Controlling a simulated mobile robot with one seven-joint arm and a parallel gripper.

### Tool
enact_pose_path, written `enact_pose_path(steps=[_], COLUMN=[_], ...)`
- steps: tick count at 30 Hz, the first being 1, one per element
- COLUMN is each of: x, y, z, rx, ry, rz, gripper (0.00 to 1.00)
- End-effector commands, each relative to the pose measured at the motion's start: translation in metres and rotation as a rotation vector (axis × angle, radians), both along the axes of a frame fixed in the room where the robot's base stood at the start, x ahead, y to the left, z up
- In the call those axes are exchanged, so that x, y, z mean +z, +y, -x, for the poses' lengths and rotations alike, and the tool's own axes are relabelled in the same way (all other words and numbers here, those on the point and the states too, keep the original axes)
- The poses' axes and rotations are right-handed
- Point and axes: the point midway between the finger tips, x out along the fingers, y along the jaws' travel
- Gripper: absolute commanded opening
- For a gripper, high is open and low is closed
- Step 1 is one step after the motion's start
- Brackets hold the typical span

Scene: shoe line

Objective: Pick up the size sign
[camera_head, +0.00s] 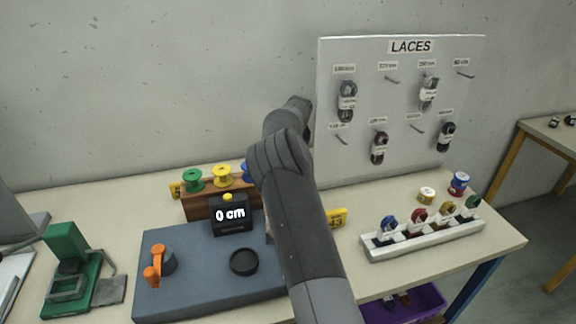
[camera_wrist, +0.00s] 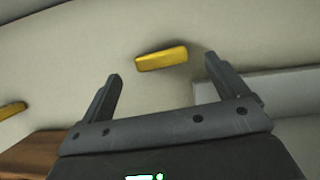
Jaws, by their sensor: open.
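A yellow size sign (camera_head: 337,218) marked 43 stands on the table just right of my arm in the head view. A second yellow sign (camera_head: 176,190) is at the left end of the wooden spool rack, its number unclear. In the wrist view, a yellow sign (camera_wrist: 161,58) lies in the gap between the fingers of my gripper (camera_wrist: 162,67), a little beyond the tips. It looks like the 43 sign. Another yellow piece (camera_wrist: 12,110) shows at the left edge. My gripper is open and empty. My arm hides it in the head view.
A wooden rack (camera_head: 200,208) with spools and a black display (camera_head: 231,216) reading 0 cm stand left of my arm. A blue-grey base (camera_head: 200,273) lies in front. A white tray (camera_head: 425,240) of laces is at right, below the LACES board (camera_head: 400,110).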

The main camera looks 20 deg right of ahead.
Motion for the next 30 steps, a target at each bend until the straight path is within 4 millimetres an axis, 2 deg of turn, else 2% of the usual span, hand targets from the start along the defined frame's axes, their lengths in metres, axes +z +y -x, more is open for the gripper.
enact_pose_path(steps=[3,9,20,30], x=[-0.023,-0.049,-0.055,-0.055], y=[0.000,0.001,0.002,0.002], z=[-0.005,-0.016,-0.019,-0.019], rx=[0.001,0.001,0.001,0.001], ry=[0.003,0.002,0.000,0.001], rz=[0.002,0.001,0.000,0.000], gripper=[0.91,0.91,0.90,0.62])
